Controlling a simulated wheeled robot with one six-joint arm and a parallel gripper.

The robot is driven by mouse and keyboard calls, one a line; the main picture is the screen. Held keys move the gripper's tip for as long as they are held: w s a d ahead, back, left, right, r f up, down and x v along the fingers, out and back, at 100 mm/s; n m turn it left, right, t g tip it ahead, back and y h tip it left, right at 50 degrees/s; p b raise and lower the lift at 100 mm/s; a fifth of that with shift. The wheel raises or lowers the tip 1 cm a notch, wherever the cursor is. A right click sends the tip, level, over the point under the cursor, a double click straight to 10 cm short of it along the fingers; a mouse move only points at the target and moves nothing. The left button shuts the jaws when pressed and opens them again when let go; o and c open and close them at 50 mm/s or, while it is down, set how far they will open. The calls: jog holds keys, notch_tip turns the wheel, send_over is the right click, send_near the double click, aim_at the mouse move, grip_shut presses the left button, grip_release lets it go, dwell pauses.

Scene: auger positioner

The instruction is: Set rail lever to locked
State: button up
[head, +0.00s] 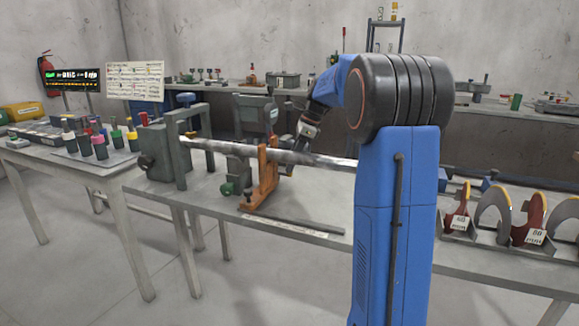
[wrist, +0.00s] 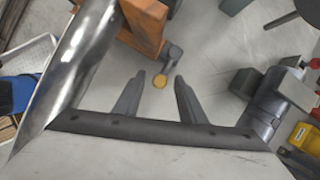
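A short grey lever (wrist: 171,55) with a round yellow end (wrist: 160,81) shows in the wrist view, beside the orange stand (wrist: 145,22). My gripper (wrist: 160,77) is open, and the yellow end lies between its fingertips in the picture. I cannot tell whether the fingers touch it. In the head view the orange stand (head: 266,180) is upright on the bench under a long metal shaft (head: 225,147). My gripper is behind the shaft there, its fingers mostly hidden. The lever is not clear in the head view, and its set position cannot be read.
The metal shaft (wrist: 75,70) runs close along the left of my gripper in the wrist view. A grey machine block (wrist: 280,100) stands to the right. Round-bladed parts (head: 493,215) stand on the bench at right. Several coloured pieces (head: 100,147) sit on the left table.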

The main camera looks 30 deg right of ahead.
jog(key=shift+x, duration=0.9)
grip_shut()
